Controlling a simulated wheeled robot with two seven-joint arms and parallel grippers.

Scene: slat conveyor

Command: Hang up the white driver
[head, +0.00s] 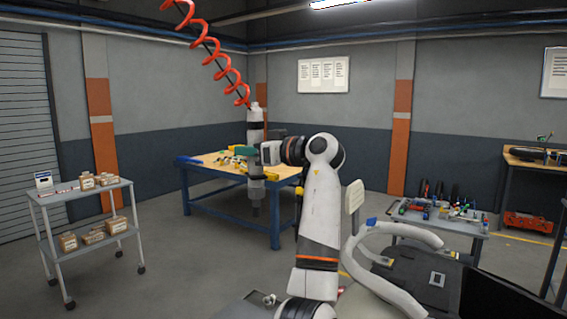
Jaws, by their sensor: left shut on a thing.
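The white driver (255,117) is upright in the middle of the head view, with a white and dark upper body and a grey lower part ending in a dark tip. A red coiled hose (205,45) runs from the upper left down to its top. My left gripper (257,160) is shut on the driver around its middle, and the jaws hide part of it. The driver is in front of the blue-framed workbench, with its tip above the floor. No hook or holder for it can be made out. My right gripper is not in view.
The workbench (185,161) has a wooden top with small items. A grey cart (45,207) with boxes stands at left. A low table (465,224) with tools and small parts stands at right, near white curved bars (385,290). The floor between cart and workbench is clear.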

